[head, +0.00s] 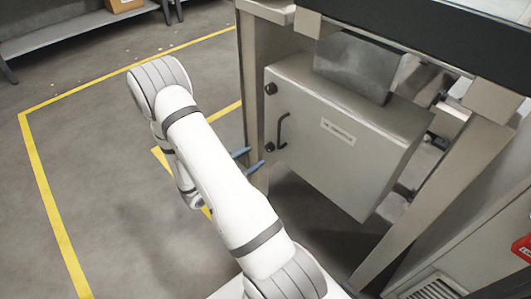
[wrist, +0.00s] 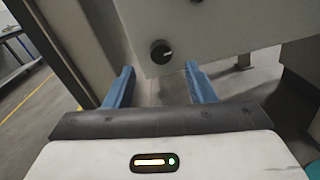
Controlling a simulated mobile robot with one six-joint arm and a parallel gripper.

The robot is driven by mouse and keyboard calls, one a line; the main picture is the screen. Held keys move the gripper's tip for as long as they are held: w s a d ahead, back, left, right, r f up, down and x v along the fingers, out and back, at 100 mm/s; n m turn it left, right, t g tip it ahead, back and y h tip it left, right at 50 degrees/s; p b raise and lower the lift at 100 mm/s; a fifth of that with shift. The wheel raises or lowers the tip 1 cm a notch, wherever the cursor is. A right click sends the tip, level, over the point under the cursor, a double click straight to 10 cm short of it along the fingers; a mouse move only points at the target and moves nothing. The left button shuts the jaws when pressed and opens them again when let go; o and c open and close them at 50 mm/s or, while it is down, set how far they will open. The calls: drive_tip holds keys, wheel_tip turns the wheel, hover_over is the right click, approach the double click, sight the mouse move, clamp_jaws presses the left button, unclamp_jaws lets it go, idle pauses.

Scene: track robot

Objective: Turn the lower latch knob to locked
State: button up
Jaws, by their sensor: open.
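The lower latch knob (head: 269,147) is a small black round knob near the lower left corner of a grey cabinet door (head: 320,150). In the wrist view the black knob (wrist: 161,52) shows a short pale mark on its face, pointing right and slightly up in the picture. My gripper (head: 254,157) is open and empty, its blue fingers pointing at the door, just left of and below the knob in the head view. In the wrist view the knob appears slightly beyond the fingertips (wrist: 160,70), between their lines and not touched.
An upper black knob (head: 271,88) sits near the door's top left corner. A steel frame post (head: 254,90) rises close to the left of the door. The floor to the left is open.

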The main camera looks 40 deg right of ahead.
sight(267, 148)
drive_tip(key=d+b, duration=0.1)
drive_tip(key=d, duration=0.4)
drive_tip(key=shift+w+d, duration=0.1)
drive_tip(key=shift+d, duration=0.1)
drive_tip(key=shift+c, duration=0.4)
